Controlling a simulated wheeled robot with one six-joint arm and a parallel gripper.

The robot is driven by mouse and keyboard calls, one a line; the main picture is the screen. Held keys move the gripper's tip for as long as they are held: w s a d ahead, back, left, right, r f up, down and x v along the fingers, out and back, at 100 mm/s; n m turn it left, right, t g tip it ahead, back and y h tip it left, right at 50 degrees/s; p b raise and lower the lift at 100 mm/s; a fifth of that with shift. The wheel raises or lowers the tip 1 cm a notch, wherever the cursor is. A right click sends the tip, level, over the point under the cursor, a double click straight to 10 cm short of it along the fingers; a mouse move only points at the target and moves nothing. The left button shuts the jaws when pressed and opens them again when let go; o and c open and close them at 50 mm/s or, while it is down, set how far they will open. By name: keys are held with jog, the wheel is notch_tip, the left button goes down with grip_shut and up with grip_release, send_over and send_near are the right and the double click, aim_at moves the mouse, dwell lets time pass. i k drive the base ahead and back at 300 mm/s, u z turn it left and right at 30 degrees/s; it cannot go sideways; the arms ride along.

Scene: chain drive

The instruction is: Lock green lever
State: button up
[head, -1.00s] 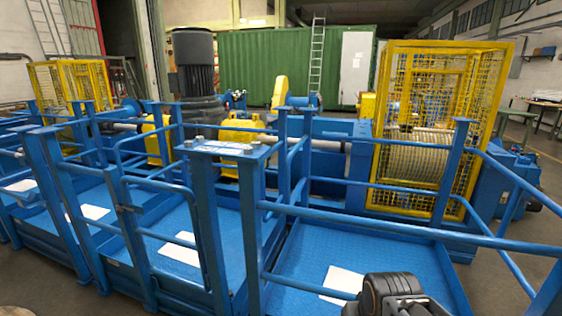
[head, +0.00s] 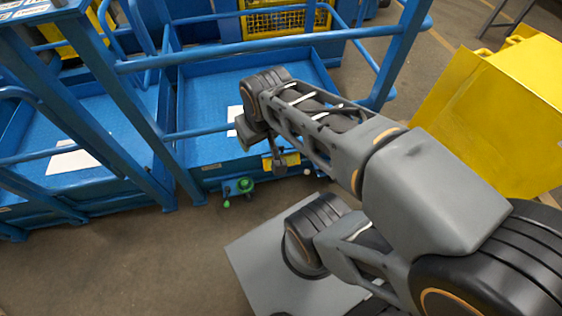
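A small green lever (head: 244,186) sits at the lower front edge of the blue platform, low near the floor. Another small green part (head: 226,203) hangs just below it to the left. My arm reaches in from the lower right, over the platform edge. The end of my gripper (head: 280,163) is small and dark, above and to the right of the green lever in the picture, apart from it. Its fingers are too small to tell open from shut.
The blue platform (head: 204,146) has blue railings (head: 250,46) around it. A white sheet (head: 232,121) lies on its floor, partly behind my arm. A yellow box-like thing (head: 495,110) stands at the right. The concrete floor (head: 120,255) at the lower left is clear.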

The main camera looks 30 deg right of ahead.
aim_at(227, 190)
jog(key=u, duration=2.25)
jog(key=i, duration=0.9)
jog(key=z, duration=2.45)
